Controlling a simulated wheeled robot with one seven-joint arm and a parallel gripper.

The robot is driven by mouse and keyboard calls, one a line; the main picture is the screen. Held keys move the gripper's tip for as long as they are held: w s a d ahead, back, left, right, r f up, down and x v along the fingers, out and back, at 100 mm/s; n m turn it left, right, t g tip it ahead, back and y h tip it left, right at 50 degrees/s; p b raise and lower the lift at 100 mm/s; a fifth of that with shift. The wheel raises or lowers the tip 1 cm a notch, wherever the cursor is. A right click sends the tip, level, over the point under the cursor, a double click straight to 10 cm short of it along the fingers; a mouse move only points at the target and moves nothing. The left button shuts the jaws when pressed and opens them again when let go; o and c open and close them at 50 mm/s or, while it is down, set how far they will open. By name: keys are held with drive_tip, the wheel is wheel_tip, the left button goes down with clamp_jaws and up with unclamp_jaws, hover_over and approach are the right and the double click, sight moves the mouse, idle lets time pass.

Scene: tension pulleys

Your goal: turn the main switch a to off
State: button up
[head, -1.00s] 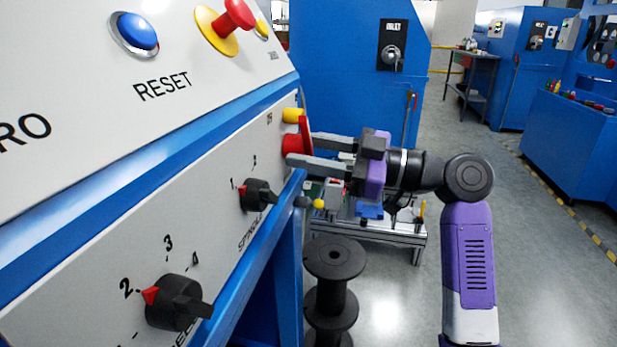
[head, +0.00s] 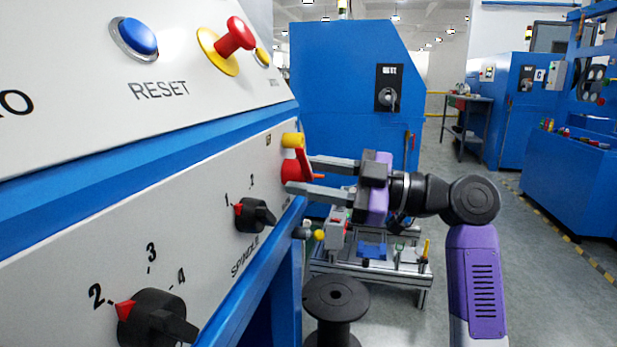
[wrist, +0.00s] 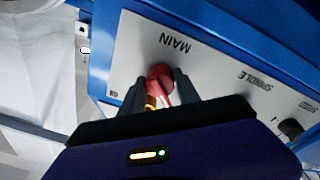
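The main switch (head: 291,171) is a red rotary knob with a red handle and a yellow part above it, on the far right end of the pale panel. In the wrist view the red knob (wrist: 160,76) sits by the word MAIN, its handle slanting between my fingers. My gripper (head: 301,174) is at the switch with its fingers apart, one above and one below the handle. The wrist view shows my gripper (wrist: 160,84) straddling the knob. Whether a finger touches the handle is not clear. The end of the handle is partly hidden.
On the same panel are a black spindle knob (head: 254,215) and a larger black knob (head: 155,318). A black spool (head: 336,300) stands below my arm. Open floor lies to the right.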

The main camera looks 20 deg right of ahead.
drive_tip(key=o, duration=0.4)
drive_tip(key=shift+o, duration=0.2)
drive_tip(key=p+v, duration=0.1)
drive_tip(key=v, duration=0.6)
drive_tip(key=shift+s+d+p, duration=0.25)
drive_tip(key=shift+d+p, duration=0.05)
drive_tip(key=shift+d, duration=0.05)
drive_tip(key=shift+f, duration=0.15)
